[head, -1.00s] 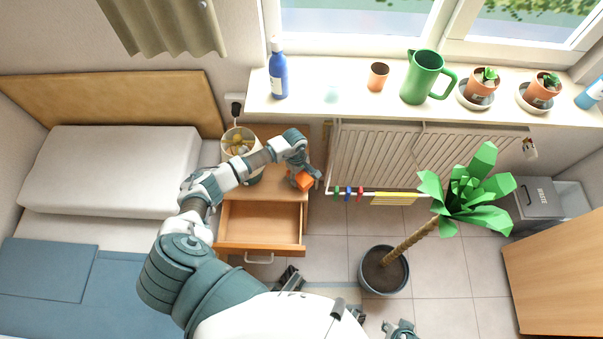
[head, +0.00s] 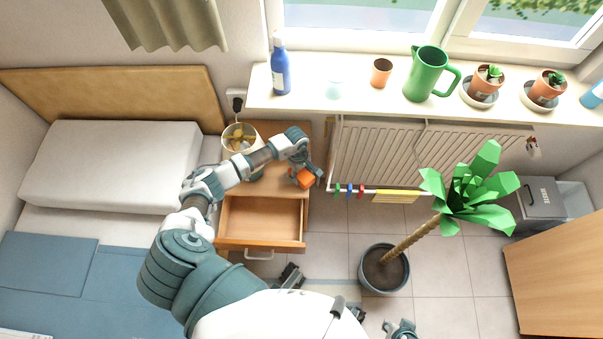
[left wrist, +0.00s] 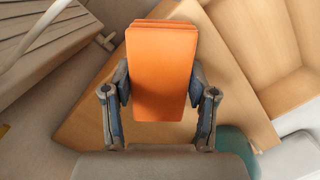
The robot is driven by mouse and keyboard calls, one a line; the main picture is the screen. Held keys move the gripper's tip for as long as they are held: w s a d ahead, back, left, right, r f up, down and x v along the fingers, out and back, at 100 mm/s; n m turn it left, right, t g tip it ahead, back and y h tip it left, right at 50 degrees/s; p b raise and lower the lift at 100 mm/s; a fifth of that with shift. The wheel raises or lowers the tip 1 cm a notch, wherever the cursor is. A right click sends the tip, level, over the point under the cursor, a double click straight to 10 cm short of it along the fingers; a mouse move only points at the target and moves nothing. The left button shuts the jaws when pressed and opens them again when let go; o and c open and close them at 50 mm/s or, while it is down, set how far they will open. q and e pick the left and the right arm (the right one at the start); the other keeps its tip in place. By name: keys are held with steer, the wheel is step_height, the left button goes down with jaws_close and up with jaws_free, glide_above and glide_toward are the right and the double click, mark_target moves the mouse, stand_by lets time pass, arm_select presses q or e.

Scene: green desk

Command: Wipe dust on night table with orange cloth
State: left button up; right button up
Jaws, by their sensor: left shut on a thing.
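The night table (head: 287,188) is light wood and stands between the bed and the radiator, with its drawer (head: 265,222) pulled open and looking empty. My left gripper (head: 306,177) is over the right part of the tabletop. It is shut on the orange cloth (head: 304,179), which looks like a folded block. In the left wrist view, the cloth (left wrist: 162,70) stands between the two fingers of my left gripper (left wrist: 160,88), over the wooden tabletop (left wrist: 95,115). I cannot tell if the cloth touches the top. I make out no dust.
A lamp (head: 240,140) stands on the back left of the night table, close to my left forearm. The radiator (head: 380,158) is just right of the table. A potted plant (head: 383,272) stands on the floor. The bed (head: 110,165) is at left.

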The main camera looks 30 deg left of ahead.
arm_select(q)
steer(key=shift+d+f, duration=0.15)
steer(key=shift+f, duration=0.2)
steer(key=shift+f+b, duration=0.5)
steer(key=shift+b, duration=0.15)
